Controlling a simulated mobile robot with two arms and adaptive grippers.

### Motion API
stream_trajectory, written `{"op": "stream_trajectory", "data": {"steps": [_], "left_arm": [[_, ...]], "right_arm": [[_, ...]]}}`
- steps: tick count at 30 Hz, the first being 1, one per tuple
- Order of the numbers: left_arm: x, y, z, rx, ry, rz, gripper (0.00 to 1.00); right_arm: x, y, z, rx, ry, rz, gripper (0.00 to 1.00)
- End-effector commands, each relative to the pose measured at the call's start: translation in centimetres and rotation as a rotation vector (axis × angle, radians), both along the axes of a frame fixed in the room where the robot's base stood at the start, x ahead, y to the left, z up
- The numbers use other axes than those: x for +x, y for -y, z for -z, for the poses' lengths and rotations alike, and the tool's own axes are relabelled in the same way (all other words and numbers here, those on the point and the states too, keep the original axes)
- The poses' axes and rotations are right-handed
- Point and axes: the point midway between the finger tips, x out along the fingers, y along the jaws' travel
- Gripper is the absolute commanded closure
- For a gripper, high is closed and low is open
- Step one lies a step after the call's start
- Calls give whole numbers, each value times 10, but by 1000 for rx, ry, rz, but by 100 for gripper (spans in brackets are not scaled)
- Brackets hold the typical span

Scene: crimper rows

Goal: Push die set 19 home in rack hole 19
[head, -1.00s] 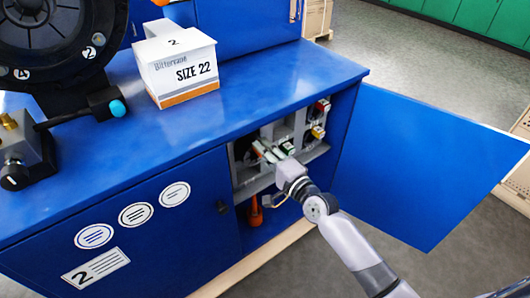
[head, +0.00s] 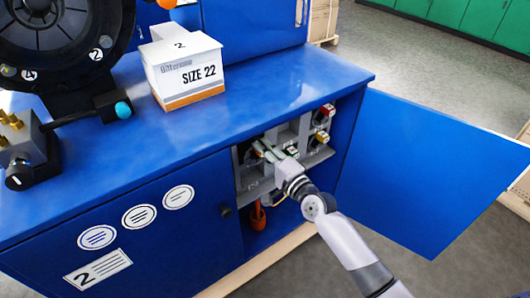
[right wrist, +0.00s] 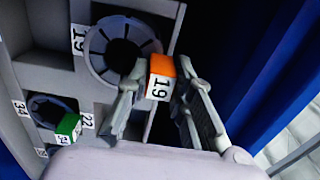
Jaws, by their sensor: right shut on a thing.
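Die set 19 (right wrist: 161,79) shows an orange tag with a white 19 label in the right wrist view. My right gripper (right wrist: 160,72) has one finger on each side of this tag and is shut on it. Rack hole 19 (right wrist: 122,52), a round dark opening with a grey ring around it, is just up and left of the tag, beside a 19 label. The tag is at the ring's lower right edge; I cannot tell how deep the set sits. In the head view my right gripper (head: 267,152) reaches into the open cabinet and hides most of the set. My left gripper is not in view.
The rack (right wrist: 36,78) holds a green-tagged die set (right wrist: 69,126) in a lower hole, near labels 34 and 22. The open blue door (head: 430,165) stands right of my arm. A SIZE 22 box (head: 183,72) is on the bench top (head: 250,95). An orange-handled tool hangs below.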

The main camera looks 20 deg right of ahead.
Motion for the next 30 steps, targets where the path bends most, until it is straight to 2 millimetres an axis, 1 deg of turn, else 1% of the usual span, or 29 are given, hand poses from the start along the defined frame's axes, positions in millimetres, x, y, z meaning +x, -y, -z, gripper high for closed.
{"op": "stream_trajectory", "data": {"steps": [1, 11, 20, 30], "left_arm": [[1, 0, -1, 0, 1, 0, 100], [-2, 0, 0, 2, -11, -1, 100], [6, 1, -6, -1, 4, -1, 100], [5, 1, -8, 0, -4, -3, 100]], "right_arm": [[3, 0, -9, 5, 17, 4, 100], [9, -2, -9, 5, 19, 3, 100], [14, -4, -9, 4, 18, 3, 100], [21, -6, -9, 5, 17, 3, 100]]}}
